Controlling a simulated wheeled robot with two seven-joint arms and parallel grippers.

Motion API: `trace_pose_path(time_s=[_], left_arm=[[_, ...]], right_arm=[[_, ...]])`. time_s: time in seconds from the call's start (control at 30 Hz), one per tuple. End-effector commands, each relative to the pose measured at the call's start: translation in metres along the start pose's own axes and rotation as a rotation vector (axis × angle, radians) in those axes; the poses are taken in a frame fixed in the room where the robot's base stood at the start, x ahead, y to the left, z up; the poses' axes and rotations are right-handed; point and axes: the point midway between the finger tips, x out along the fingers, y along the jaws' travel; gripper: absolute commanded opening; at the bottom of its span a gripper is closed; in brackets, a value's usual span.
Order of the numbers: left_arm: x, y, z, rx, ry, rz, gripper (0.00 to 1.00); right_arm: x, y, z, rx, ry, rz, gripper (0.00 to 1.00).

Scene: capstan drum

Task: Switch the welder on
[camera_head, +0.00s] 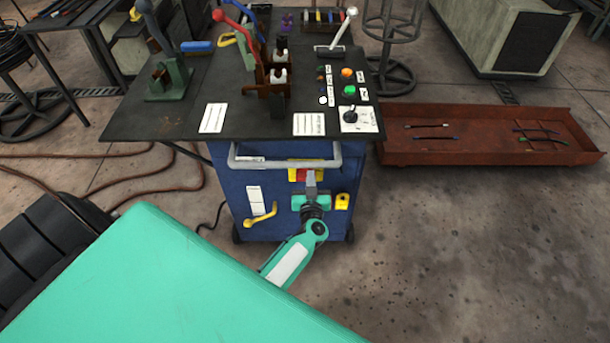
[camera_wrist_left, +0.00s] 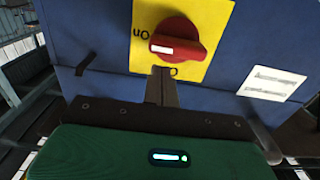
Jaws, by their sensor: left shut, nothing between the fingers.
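The blue welder cabinet (camera_head: 232,190) stands under the dark bench top. Its red rotary switch (camera_wrist_left: 178,40) sits on a yellow plate (camera_wrist_left: 205,12) on the cabinet front. In the left wrist view the switch's white mark is at its left end, on the side of a label that seems to read "on". Another label below the switch is partly hidden by my fingers. My left gripper (camera_wrist_left: 161,85) is shut and empty, its tips just below the switch; contact cannot be told. In the head view this gripper (camera_head: 311,178) covers part of the switch and plate.
A grey handle bar (camera_head: 285,163) crosses the cabinet front above my gripper. A yellow lever (camera_head: 261,215) is to the left and a yellow fitting (camera_head: 342,202) to the right. A rusty tray (camera_head: 450,155) lies on the floor at the right. Floor at the lower right is clear.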

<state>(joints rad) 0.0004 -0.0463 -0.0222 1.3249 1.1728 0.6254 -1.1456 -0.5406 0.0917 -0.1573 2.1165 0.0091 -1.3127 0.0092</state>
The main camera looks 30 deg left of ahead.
Motion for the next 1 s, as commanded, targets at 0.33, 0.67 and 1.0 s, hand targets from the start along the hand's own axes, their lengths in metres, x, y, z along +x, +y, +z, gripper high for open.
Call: trace_pose_path(time_s=[0.33,0.67,1.0], left_arm=[[-0.044,0.000,-0.003,0.001,-0.002,0.000,0.00],[-0.067,0.000,-0.001,0.001,0.001,0.000,0.00],[-0.067,0.000,-0.001,0.001,0.001,0.000,0.00]], right_arm=[[-0.021,0.000,-0.005,0.000,0.000,0.000,0.36],[-0.028,0.000,-0.007,0.000,0.000,0.000,0.36],[-0.027,0.000,-0.007,0.000,0.000,0.000,0.36]])
